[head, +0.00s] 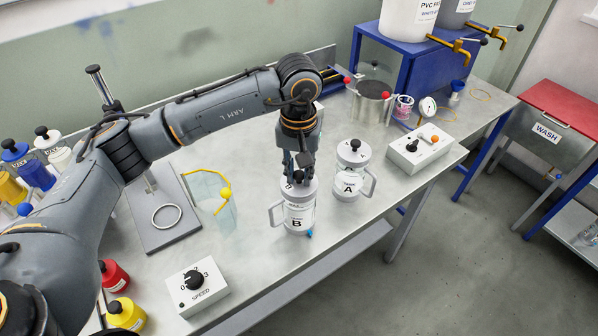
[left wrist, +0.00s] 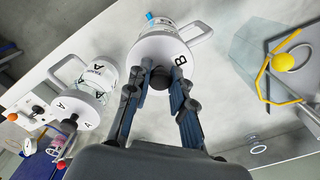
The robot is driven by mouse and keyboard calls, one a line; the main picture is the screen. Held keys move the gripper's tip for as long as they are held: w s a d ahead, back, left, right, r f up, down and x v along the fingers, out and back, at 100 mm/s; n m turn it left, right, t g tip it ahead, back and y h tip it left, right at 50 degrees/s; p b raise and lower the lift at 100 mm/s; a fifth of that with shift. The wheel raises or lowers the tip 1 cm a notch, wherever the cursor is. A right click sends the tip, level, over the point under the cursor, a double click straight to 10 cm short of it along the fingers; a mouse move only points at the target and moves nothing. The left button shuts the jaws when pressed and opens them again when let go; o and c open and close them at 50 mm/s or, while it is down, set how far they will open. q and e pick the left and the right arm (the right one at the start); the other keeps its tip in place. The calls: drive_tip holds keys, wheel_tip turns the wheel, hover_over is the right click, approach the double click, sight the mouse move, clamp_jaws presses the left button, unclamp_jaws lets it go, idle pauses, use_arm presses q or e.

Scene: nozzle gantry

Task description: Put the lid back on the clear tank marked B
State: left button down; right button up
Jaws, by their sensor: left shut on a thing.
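The tank marked B (head: 299,217) stands upright near the table's front edge, with a side handle and a white label. A white lid marked B (head: 292,189) is over its mouth; I cannot tell whether it is fully seated. In the left wrist view the lid (left wrist: 168,46) covers most of the tank. My left gripper (head: 299,178) points down from above, shut on the lid's dark knob; its fingers (left wrist: 160,85) flank the knob in the left wrist view. My right gripper is not in view.
Tank A (head: 347,187) with its lid (head: 353,150) stands close to the right of tank B. A speed box (head: 196,285) is at front left, a switch box (head: 419,150) at right.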

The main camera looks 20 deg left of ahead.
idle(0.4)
use_arm(q)
drive_tip(key=shift+b, duration=0.45)
idle(0.5)
drive_tip(key=c, duration=0.6)
unclamp_jaws()
drive_tip(key=shift+r+p, duration=1.25)
drive_tip(key=shift+r, duration=2.25)
